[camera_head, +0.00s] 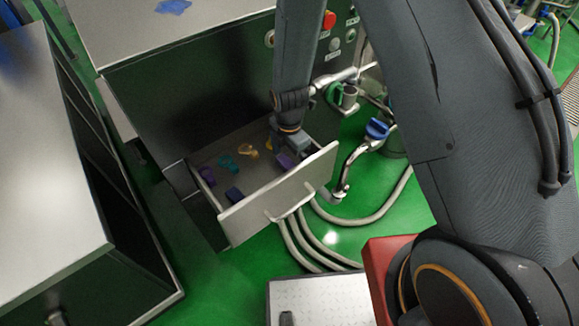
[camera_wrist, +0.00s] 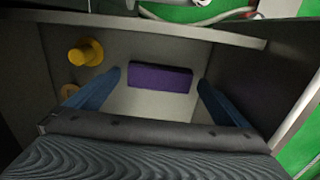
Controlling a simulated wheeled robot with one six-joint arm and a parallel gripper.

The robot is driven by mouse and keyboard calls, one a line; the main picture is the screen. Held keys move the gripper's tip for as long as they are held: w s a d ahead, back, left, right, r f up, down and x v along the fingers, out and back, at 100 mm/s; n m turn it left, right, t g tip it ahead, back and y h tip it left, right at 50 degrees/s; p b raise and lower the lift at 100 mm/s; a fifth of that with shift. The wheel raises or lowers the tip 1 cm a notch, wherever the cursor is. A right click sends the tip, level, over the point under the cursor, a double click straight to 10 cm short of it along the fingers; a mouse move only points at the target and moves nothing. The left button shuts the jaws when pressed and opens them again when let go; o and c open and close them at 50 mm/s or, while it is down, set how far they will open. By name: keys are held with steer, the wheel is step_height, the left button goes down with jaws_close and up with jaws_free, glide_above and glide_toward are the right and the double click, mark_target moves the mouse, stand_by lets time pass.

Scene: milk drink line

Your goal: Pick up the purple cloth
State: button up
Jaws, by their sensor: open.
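A purple cloth (camera_wrist: 160,77), folded into a flat block, lies on the drawer floor in the wrist view. It is between and beyond my two blue fingers, with a gap at each side. My gripper (camera_wrist: 159,80) is open and empty above it. In the head view my gripper (camera_head: 292,143) reaches down into the open drawer near its right end. A purple piece (camera_head: 285,160) shows just below it, partly hidden; it looks like the same cloth.
The drawer's front panel (camera_head: 280,194) and side walls stand close around my gripper. Teal (camera_head: 228,162) and orange (camera_head: 248,151) items lie left of it; a yellow knobbed item (camera_wrist: 86,52) shows in the wrist view. Pipes and a blue-handled valve (camera_head: 377,129) are at right.

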mark_target(289, 164)
steer(key=shift+f, duration=0.45)
steer(key=c, duration=0.9)
steer(key=shift+r, duration=0.1)
step_height(289, 164, up, 18)
steer(key=shift+f+b, duration=0.1)
steer(key=shift+b, duration=0.75)
